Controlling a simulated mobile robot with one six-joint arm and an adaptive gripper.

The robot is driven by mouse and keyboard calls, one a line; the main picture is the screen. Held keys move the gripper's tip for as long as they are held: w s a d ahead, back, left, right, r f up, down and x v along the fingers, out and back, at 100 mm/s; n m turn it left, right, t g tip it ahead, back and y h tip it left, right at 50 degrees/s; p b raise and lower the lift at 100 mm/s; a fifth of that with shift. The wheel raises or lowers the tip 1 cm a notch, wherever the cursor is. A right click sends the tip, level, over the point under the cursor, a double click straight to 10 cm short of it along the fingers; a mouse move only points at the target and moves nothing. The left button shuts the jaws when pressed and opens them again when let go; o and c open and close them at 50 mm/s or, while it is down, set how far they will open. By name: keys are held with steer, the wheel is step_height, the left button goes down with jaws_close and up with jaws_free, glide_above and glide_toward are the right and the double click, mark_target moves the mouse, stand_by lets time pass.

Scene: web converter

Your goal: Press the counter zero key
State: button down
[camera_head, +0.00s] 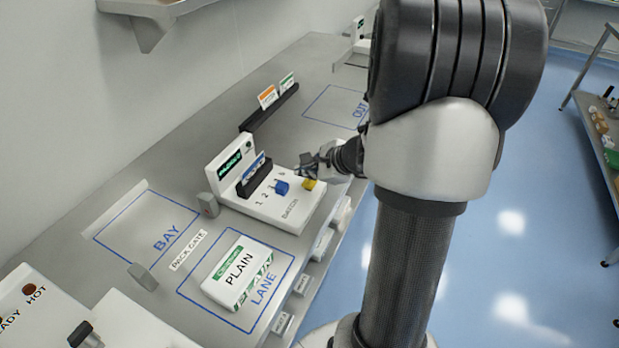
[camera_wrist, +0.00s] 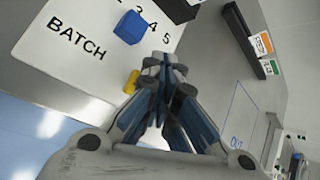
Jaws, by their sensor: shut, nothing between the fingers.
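The white batch unit (camera_head: 262,208) stands on the bench, with a green-lit display (camera_head: 229,163), a blue knob (camera_head: 281,187) by a row of numbers, and a small yellow key (camera_head: 309,185) near its right end. No label reading zero is legible. My gripper (camera_head: 307,164) is shut and empty, above the unit's right end just behind the yellow key. In the wrist view the fingertips (camera_wrist: 169,66) lie over the unit near the number 5. The blue knob (camera_wrist: 130,27) is farther up.
A PLAIN pack (camera_head: 238,270) lies in the blue LANE outline. The BAY outline (camera_head: 120,220) is empty. A dark rack (camera_head: 268,108) with orange and green cards stands behind the unit. Grey posts (camera_head: 208,205) flank the pack gate. The OUT area (camera_head: 335,105) looks clear.

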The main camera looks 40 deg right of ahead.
mark_target(307, 184)
steer(key=shift+r, duration=0.2)
step_height(307, 184, up, 5)
steer(key=p, duration=0.4)
steer(key=shift+f, duration=0.1)
stand_by(0.7)
steer(key=shift+a, duration=0.1)
